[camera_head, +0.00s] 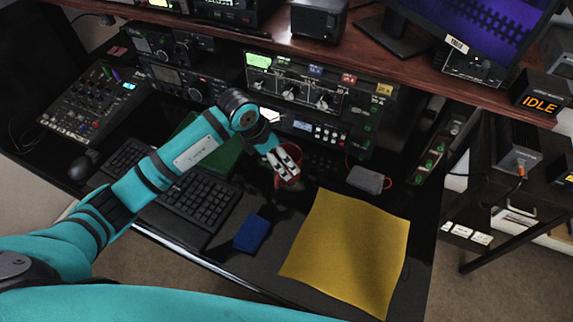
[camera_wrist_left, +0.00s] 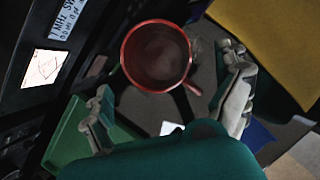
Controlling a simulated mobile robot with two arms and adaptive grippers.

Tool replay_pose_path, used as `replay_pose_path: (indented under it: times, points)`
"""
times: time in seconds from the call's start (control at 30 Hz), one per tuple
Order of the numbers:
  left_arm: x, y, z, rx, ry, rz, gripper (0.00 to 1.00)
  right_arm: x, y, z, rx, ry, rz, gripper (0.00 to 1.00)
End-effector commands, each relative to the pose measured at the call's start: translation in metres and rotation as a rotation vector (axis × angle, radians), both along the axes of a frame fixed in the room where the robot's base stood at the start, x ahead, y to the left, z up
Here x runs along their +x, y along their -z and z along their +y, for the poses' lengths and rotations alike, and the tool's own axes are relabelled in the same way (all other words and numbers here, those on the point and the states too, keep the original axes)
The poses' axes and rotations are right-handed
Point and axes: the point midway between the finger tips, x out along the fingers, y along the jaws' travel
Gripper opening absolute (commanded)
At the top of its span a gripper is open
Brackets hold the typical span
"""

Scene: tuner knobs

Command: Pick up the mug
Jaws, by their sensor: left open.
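The red mug (camera_wrist_left: 157,55) stands upright on the dark desk. In the left wrist view I look down into its open top, and its handle (camera_wrist_left: 193,88) points to the lower right. In the head view the mug (camera_head: 295,153) is mostly hidden behind my left gripper (camera_head: 285,169). My left gripper is open; in the left wrist view its two fingers (camera_wrist_left: 166,75) are spread wide, one to the lower left of the mug and one to its right. I cannot tell whether either finger touches it. My right gripper is not in view.
A keyboard (camera_head: 193,200) and a green item (camera_head: 222,160) lie left of the mug. A blue item (camera_head: 252,233) and a yellow sheet (camera_head: 350,250) lie nearer the front. A small grey box (camera_head: 366,179) sits to the right. Radio equipment (camera_head: 300,95) stands close behind.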

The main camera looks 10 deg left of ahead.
Motion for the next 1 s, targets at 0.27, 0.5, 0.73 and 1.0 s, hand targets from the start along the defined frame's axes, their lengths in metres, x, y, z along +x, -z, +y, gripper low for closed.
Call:
replay_pose_path:
  times: [0.27, 0.5, 0.73, 1.0]
  points:
    - [0.01, 0.025, -0.013, -0.002, -0.001, 0.005, 1.0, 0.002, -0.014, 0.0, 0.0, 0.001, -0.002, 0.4]
    - [0.017, 0.048, -0.019, -0.001, 0.0, 0.001, 1.0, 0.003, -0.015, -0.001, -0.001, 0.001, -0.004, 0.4]
    - [0.017, 0.048, -0.018, 0.0, 0.0, 0.0, 0.97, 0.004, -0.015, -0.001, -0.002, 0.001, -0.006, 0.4]
    - [0.017, 0.048, -0.018, -0.001, 0.0, -0.001, 0.62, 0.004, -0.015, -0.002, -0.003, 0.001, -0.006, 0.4]
